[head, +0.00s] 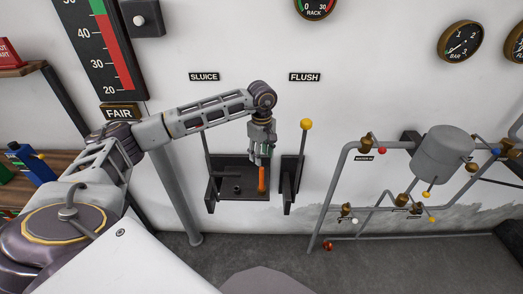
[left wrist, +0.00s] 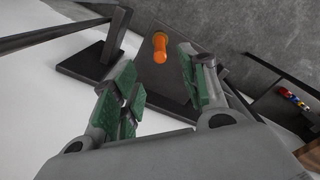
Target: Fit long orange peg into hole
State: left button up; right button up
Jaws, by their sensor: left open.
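The long orange peg (head: 262,179) shows upright at the right part of a black wall-mounted shelf (head: 222,196) below the SLUICE label. It also shows in the left wrist view (left wrist: 160,48), with a wider round end, just beyond the gap between the fingers. My left gripper (head: 263,152) points down above the peg. In the left wrist view the green-padded fingers (left wrist: 159,82) are spread, with nothing between them. A small dark round feature (head: 237,189) lies on the shelf left of the peg; I cannot tell whether it is the hole. My right gripper is out of view.
A lever with a yellow knob (head: 306,124) stands on a black bracket right of the shelf, below the FLUSH label. Grey pipes and a tank (head: 443,153) are farther right. A wooden shelf with coloured items (head: 33,163) is at left.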

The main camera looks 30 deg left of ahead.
aim_at(262, 168)
pick_arm(q)
jog(key=shift+f, duration=5.9)
grip_shut()
jog(key=shift+r, duration=0.15)
jog(key=shift+r+p, duration=0.75)
jog(key=shift+r, duration=0.35)
jog(key=shift+r+p, duration=0.35)
jog(key=shift+r, duration=0.65)
